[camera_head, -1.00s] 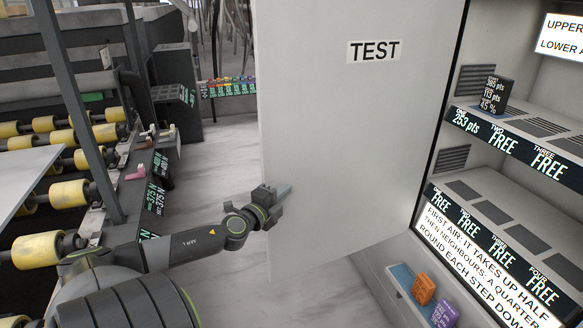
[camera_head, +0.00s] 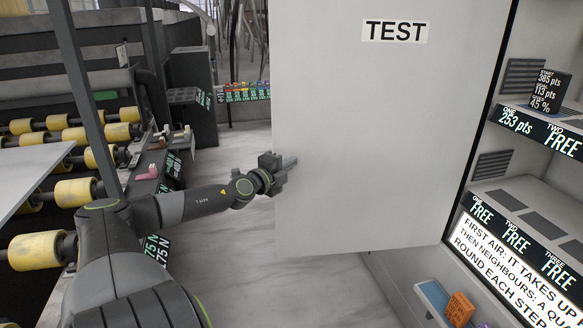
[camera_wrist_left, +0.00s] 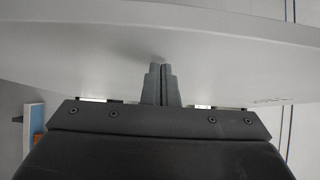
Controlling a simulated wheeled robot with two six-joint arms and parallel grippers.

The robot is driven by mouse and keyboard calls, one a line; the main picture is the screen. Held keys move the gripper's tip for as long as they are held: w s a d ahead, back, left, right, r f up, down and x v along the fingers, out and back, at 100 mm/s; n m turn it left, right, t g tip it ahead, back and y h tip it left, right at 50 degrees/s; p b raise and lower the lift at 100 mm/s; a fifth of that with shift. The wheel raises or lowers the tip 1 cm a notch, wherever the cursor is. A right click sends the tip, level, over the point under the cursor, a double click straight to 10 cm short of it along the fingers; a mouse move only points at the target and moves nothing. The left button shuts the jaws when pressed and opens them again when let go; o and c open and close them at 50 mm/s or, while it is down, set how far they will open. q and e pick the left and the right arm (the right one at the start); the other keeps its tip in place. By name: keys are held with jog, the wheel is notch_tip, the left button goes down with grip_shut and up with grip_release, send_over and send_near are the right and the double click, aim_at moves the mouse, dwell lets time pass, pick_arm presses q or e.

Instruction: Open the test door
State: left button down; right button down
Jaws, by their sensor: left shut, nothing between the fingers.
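The test door (camera_head: 370,130) is a large flat light-grey panel with a white TEST label (camera_head: 394,31) near its top. It stands swung out from the cabinet at the right, whose shelves are exposed. My left gripper (camera_head: 290,162) is shut and empty, with its fingertips at the door's inner face near its left edge. In the left wrist view the closed fingers (camera_wrist_left: 161,84) point at the grey panel (camera_wrist_left: 215,60) and appear to touch it or nearly so. My right gripper is not in view.
The cabinet shelf (camera_head: 540,125) holds a small dark box (camera_head: 548,92). An orange block (camera_head: 459,309) sits in a low tray at lower right. A roller conveyor with yellow rollers (camera_head: 75,192) stands at left. Pale floor (camera_head: 235,250) is open between conveyor and door.

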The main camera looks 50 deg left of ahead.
pick_arm(q)
jog(key=shift+w+a+r, duration=0.1)
jog(key=shift+a, duration=0.1)
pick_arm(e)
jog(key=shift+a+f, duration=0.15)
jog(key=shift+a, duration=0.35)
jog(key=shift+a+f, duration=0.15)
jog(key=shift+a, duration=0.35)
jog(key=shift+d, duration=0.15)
